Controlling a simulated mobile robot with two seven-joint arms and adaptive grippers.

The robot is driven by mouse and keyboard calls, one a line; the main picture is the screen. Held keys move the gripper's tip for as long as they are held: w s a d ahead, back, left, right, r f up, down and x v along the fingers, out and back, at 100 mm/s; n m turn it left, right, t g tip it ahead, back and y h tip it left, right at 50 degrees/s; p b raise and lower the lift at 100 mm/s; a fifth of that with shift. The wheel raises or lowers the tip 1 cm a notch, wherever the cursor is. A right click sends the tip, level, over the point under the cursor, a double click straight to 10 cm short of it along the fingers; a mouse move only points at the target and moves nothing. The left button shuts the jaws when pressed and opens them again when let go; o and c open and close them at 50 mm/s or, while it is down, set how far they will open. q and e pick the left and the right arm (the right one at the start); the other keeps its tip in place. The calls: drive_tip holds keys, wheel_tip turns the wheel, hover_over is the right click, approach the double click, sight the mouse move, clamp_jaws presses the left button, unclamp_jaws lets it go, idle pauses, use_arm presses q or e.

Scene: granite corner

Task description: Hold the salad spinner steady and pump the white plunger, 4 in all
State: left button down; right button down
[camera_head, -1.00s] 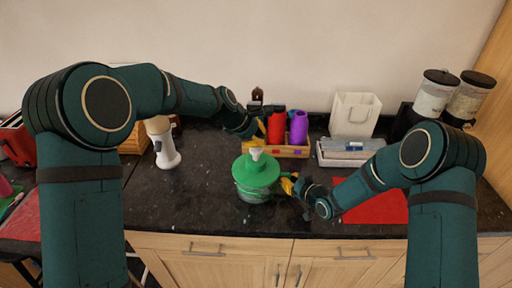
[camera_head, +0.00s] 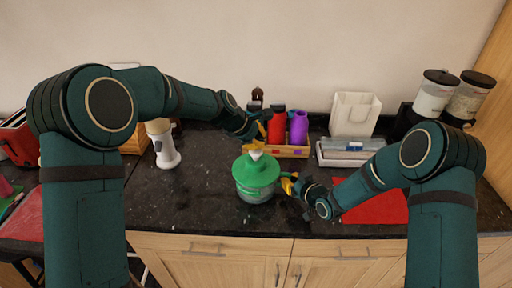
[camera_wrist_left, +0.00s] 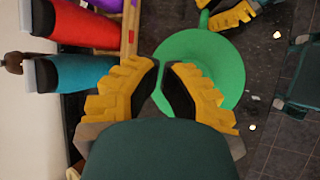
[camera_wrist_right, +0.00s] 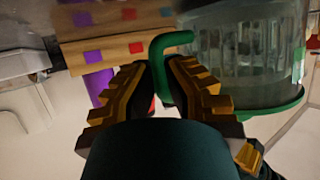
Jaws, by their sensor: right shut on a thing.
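The salad spinner (camera_head: 254,184) stands on the dark counter, with a clear bowl and a green lid. Its white plunger (camera_head: 255,154) rises from the lid's middle. My left gripper (camera_head: 258,143) is right above the plunger, its fingertips close together; whether they touch it I cannot tell. In the left wrist view the green lid (camera_wrist_left: 218,50) lies beneath the fingers and the plunger is hidden. My right gripper (camera_head: 287,185) is at the spinner's right side. In the right wrist view it is shut on the green handle (camera_wrist_right: 168,41) beside the clear bowl (camera_wrist_right: 247,45).
A wooden crate (camera_head: 292,151) with red and purple (camera_head: 299,127) containers stands behind the spinner. A white bin (camera_head: 354,113), a red mat (camera_head: 375,204) and two dispensers (camera_head: 437,92) are to the right. A white appliance (camera_head: 166,150) stands left. The counter between it and the spinner is clear.

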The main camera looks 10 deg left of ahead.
use_arm(q)
drive_tip(key=shift+f, duration=0.95)
idle(0.6)
drive_tip(key=shift+r, duration=2)
drive_tip(key=shift+r, duration=0.1)
drive_tip(key=shift+r, duration=2.45)
wheel_tip(320, 180, up, 4)
drive_tip(key=shift+f, duration=0.1)
drive_tip(key=shift+f, duration=0.15)
